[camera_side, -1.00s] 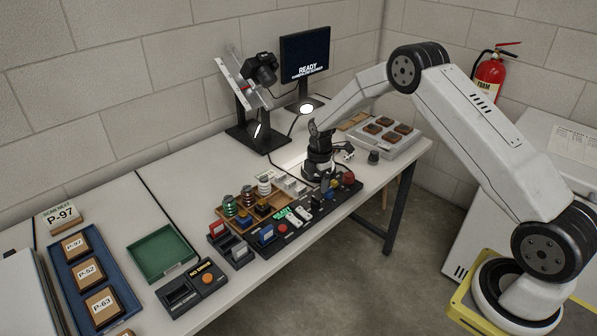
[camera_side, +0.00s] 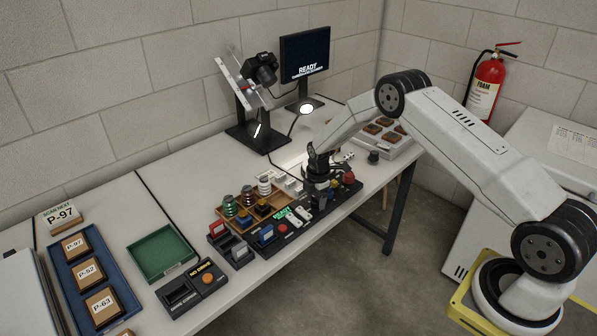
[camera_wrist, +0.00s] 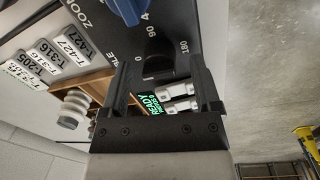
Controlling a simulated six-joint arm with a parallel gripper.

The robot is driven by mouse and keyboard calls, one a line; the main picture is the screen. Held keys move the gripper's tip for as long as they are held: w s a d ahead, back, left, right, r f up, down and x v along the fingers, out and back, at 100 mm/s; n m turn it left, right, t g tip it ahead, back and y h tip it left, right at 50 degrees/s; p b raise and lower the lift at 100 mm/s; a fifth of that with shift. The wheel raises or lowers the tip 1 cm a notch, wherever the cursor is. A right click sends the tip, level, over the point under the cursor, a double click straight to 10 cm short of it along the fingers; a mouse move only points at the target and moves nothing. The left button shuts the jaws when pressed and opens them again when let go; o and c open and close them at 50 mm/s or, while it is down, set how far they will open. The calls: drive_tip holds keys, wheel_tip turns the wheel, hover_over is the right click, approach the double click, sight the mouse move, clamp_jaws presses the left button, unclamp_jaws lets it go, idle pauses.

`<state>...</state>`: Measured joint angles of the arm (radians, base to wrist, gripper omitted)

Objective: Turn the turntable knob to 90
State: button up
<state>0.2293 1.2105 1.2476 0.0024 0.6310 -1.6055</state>
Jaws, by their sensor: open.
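In the wrist view, my gripper (camera_wrist: 165,72) is open over the black control panel (camera_wrist: 185,20). Dial marks 0, 90 and 180 show on the panel around and between the fingers. A blue knob (camera_wrist: 128,8) shows at the top edge, beyond the fingertips, near a ZOOM label. In the side view, my gripper (camera_side: 318,184) is low over the far right part of the panel, which hides the controls under it.
A red button (camera_side: 348,177) stands close right of my gripper. A wooden tray with spools (camera_side: 233,222) lies left of the panel. A monitor (camera_side: 305,55) and camera stand (camera_side: 240,95) are behind. A tray with brown blocks (camera_side: 395,147) sits at the right.

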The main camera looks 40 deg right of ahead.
drive_tip(key=shift+f, duration=0.35)
clamp_jaws()
